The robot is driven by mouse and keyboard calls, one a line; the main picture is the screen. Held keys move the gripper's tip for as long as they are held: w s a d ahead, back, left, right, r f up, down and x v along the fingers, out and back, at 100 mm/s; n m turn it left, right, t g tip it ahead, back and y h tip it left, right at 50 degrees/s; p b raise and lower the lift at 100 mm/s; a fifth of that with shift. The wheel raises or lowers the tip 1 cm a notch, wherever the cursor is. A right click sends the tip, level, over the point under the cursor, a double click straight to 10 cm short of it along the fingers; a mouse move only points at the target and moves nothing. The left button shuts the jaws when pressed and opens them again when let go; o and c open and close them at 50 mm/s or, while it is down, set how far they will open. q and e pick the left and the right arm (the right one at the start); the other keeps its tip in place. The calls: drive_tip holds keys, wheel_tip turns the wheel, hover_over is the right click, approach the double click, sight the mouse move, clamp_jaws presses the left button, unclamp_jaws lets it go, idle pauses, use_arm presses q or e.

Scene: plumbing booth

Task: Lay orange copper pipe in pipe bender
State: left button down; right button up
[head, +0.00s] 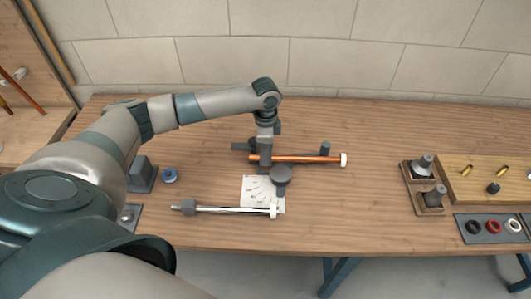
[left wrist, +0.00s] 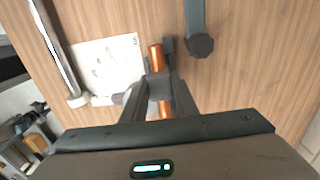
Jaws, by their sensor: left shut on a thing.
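The orange copper pipe (head: 300,159) lies level, left to right, with a white cap at its right end. It also shows in the left wrist view (left wrist: 156,57), between and beyond the fingers. My left gripper (head: 264,157) points down and is shut on the pipe near its left end. The pipe bender (head: 281,174) is dark grey, with a round head just in front of the pipe and an upright post (head: 325,148) by the pipe's right part. I cannot tell whether the pipe touches the bender. My right gripper is out of view.
A silver rod (head: 230,209) with a dark left end lies in front, by a printed sheet (head: 257,190). Grey fittings (head: 424,165) and a tray of rings (head: 492,228) stand at right. The table between is clear.

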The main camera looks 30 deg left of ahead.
use_arm(q)
drive_tip(key=shift+f+b, duration=0.8)
drive_tip(key=shift+b, duration=0.05)
drive_tip(key=shift+f, duration=0.7)
drive_tip(key=shift+f, duration=0.2)
drive_tip(key=c, duration=0.6)
unclamp_jaws()
drive_tip(key=shift+o, duration=0.3)
drive_tip(key=shift+r+p, duration=2.55)
drive_tip(key=shift+p, duration=0.15)
